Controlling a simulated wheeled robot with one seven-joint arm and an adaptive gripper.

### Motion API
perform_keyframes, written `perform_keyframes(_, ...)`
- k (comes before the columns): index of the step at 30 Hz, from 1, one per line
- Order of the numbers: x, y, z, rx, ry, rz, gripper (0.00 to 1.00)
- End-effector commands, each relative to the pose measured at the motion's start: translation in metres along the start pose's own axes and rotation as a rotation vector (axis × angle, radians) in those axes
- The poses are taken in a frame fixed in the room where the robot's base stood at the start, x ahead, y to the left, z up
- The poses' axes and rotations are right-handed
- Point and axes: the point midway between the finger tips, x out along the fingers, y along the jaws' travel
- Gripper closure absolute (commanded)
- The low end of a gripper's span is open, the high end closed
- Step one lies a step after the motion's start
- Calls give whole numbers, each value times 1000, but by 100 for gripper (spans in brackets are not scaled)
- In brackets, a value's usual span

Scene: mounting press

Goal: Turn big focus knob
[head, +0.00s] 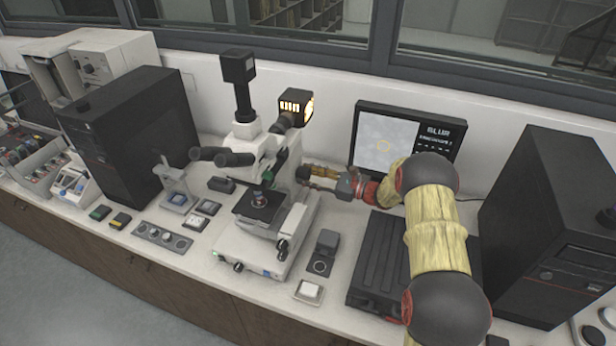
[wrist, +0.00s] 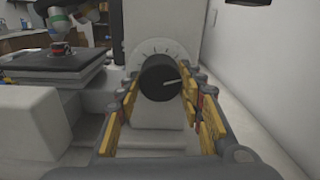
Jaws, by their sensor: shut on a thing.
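The microscope (head: 255,245) stands on the bench in the middle of the head view, white with dark eyepieces. The big focus knob (wrist: 157,80) is a dark cylinder with a white pointer line, in front of a pale dial with tick marks in the wrist view. My gripper (wrist: 160,88) reaches in from the right of the microscope and is shut on the knob, one yellow-padded finger on each side. In the head view my gripper (head: 305,174) is at the microscope's right side, and the knob is hidden there. The dark stage (head: 258,207) carries a small sample.
A monitor (head: 405,140) behind my arm shows a grey picture and the word BLUR. Black computer cases stand at left (head: 130,130) and right (head: 560,220). A small black device (head: 323,250) and a white-topped box (head: 309,290) lie near the bench front.

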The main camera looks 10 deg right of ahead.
Motion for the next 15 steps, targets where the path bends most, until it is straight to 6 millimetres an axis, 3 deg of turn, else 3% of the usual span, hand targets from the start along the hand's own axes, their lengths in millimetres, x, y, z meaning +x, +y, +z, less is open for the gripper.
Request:
perform_keyframes(10,0,0,-1,1,2,0,43)
perform_keyframes(15,0,0,-1,0,1,0,43)
